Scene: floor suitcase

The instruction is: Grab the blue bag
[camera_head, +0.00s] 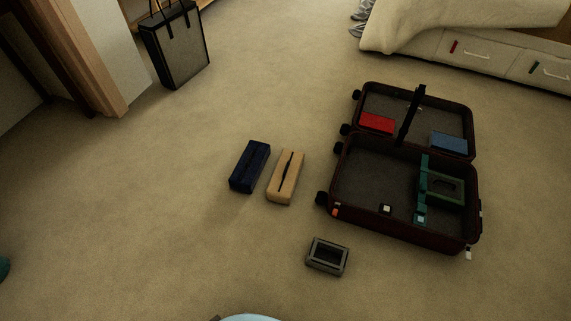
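A dark blue bag (249,167), long and box-shaped, lies on the carpet left of the suitcase. It is just left of a tan bag of similar size, with a narrow gap between them. Nothing covers it. A lighter blue item (449,143) lies in the far half of the open suitcase. Neither of my grippers is in view.
The open dark red suitcase (345,205) holds a red item (377,122) and a green item (446,187). The tan bag (286,177) and a grey box (327,256) lie on the floor nearby. A tall dark bag (176,48) stands at the back left. The carpet left of the blue bag is clear.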

